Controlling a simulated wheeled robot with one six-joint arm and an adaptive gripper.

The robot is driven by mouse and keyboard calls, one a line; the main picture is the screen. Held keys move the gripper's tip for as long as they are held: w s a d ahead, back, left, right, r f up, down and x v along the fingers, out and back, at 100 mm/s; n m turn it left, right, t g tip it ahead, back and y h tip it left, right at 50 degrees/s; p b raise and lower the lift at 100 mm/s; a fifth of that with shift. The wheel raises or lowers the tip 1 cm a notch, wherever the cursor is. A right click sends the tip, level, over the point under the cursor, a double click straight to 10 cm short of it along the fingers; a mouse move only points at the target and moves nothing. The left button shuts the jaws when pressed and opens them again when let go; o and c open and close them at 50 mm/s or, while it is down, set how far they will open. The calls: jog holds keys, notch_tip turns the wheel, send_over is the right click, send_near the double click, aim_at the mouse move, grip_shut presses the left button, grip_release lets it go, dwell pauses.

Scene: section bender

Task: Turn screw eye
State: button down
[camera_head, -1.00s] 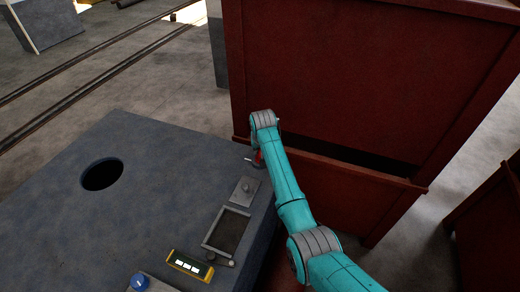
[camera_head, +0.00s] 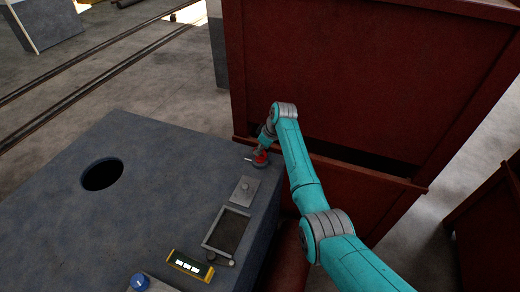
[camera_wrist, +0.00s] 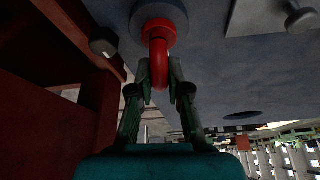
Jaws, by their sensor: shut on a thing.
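The screw eye is a red ring on a round grey base. In the wrist view the screw eye (camera_wrist: 159,58) stands out from the grey surface, with its lower part between my fingertips. My gripper (camera_wrist: 159,75) is shut on this ring. In the head view the red screw eye (camera_head: 261,158) sits near the far right corner of the grey block's top, partly hidden by my gripper (camera_head: 262,152) and arm.
The grey block (camera_head: 140,200) has a dark round hole (camera_head: 102,174), a plate with a knob (camera_head: 245,190), a framed recess (camera_head: 228,232), a yellow display (camera_head: 190,265) and a blue knob (camera_head: 140,282). A large dark red cabinet (camera_head: 360,80) stands close behind my arm.

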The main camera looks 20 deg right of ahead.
jog(key=n+g+y, duration=0.1)
jog(key=n, duration=0.2)
jog(key=shift+n, duration=0.3)
jog(key=n+g, duration=0.1)
jog(key=n, duration=0.3)
jog(key=shift+g, duration=0.4)
jog(key=shift+n, duration=0.3)
jog(key=c, duration=1.1)
grip_release()
jog(key=shift+r, duration=0.1)
jog(key=v, duration=1.1)
jog(key=shift+d+r, duration=0.25)
jog(key=shift+d, duration=0.1)
